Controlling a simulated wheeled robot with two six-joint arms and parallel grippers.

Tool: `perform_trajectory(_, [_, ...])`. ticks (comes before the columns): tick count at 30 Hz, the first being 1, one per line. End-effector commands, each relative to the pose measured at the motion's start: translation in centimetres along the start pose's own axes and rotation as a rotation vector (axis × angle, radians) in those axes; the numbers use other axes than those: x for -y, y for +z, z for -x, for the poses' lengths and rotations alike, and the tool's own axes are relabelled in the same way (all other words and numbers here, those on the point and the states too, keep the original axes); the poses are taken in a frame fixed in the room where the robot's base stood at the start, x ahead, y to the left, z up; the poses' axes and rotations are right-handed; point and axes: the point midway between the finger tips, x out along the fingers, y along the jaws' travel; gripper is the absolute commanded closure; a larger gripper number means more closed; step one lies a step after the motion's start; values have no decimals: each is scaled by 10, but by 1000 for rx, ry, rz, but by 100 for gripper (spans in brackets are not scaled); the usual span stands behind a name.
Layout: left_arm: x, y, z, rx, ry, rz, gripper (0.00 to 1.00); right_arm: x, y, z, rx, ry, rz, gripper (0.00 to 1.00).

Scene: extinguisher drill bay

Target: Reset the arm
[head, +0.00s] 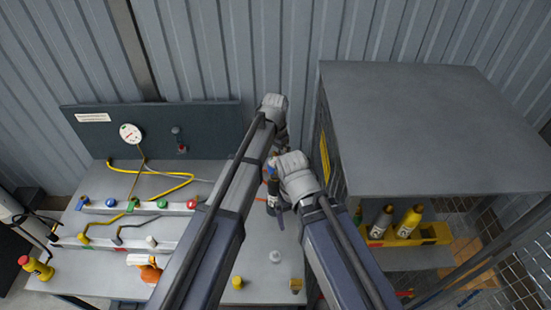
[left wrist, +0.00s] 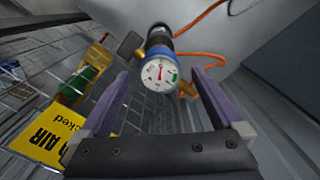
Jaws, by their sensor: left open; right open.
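A round white pressure gauge (left wrist: 160,73) with a red and green dial and a blue collar sits on a dark body in the left wrist view. An orange hose (left wrist: 205,55) runs beside it. My left gripper (left wrist: 158,100) is open, its purple fingers on either side below the gauge, with no grip on it. In the head view my left gripper (head: 279,138) is mostly hidden by its own arm. My right gripper (head: 277,188) is open beside a dark upright fitting over the bench; whether they touch is unclear.
A large grey cabinet (head: 430,125) stands close on the right, with a yellow bin (head: 435,233) of bottles below. A yellow sign (left wrist: 50,140) is at left in the left wrist view.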

Motion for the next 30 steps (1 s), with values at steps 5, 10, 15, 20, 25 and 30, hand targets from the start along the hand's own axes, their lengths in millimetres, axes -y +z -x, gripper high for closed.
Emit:
perform_trajectory(5, [0, 0, 23, 0, 0, 0, 0, -2, 2, 23, 1, 0, 2, 0])
perform_trajectory(10, [0, 0, 24, 0, 0, 0, 0, -2, 2, 24, 1, 0, 2, 0])
perform_trajectory(15, [0, 0, 23, 0, 0, 0, 0, -2, 2, 23, 1, 0, 2, 0])
perform_trajectory(20, [0, 0, 21, 0, 0, 0, 0, -2, 2, 21, 1, 0, 2, 0])
perform_trajectory(25, [0, 0, 13, 0, 0, 0, 0, -1, 1, 13, 1, 0, 2, 0])
perform_trajectory(30, [0, 0, -3, 0, 0, 0, 0, 0, 0, -3, 0, 0, 0, 0])
